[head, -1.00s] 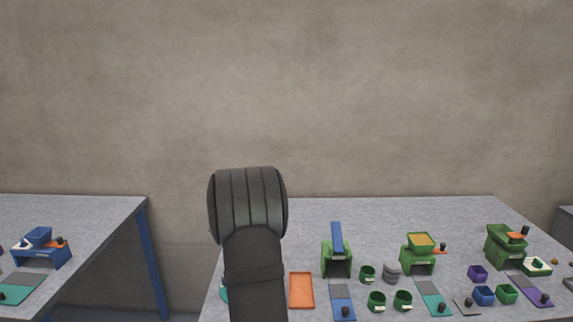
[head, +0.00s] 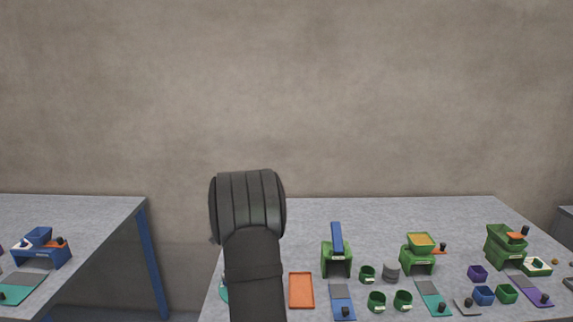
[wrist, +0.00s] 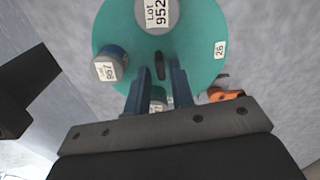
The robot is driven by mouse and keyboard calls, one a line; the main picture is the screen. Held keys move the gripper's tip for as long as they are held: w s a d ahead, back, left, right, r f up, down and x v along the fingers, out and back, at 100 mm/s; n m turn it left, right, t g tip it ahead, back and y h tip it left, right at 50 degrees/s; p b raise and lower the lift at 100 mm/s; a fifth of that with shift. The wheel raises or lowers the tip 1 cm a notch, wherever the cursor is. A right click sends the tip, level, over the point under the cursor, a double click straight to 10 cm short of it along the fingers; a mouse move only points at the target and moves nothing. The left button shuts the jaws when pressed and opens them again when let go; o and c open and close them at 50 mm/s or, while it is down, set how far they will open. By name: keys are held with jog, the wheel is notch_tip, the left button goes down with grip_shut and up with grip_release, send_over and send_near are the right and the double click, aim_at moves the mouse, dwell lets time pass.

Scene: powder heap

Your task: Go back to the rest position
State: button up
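My gripper (wrist: 161,88) shows in the wrist view with its two blue fingers apart, over a round teal disc (wrist: 200,65). A grey-topped jar with a label (wrist: 109,66) stands at the disc's left, and a grey round piece labelled "Lot 952" (wrist: 157,14) is at its top. Part of another labelled piece (wrist: 157,101) shows between the fingers, lower down; I cannot tell its height relative to them, but nothing looks clamped. In the head view my dark arm stands upright and hides the gripper. Only a sliver of the teal disc (head: 224,292) shows there.
An orange tray (head: 301,290) lies just right of my arm. Green stands (head: 336,260), green cups (head: 377,301), a grey jar (head: 391,272) and small bins (head: 484,295) fill the table further right. An orange-and-black part (wrist: 226,95) lies beside the disc. A second table (head: 90,240) stands left.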

jog(key=shift+m, duration=0.3)
notch_tip(320, 180, up, 7)
jog(key=shift+f, duration=0.1)
notch_tip(320, 180, down, 7)
jog(key=shift+r, duration=0.1)
jog(key=n, duration=0.5)
jog(key=shift+n, duration=0.4)
jog(key=n, duration=0.6)
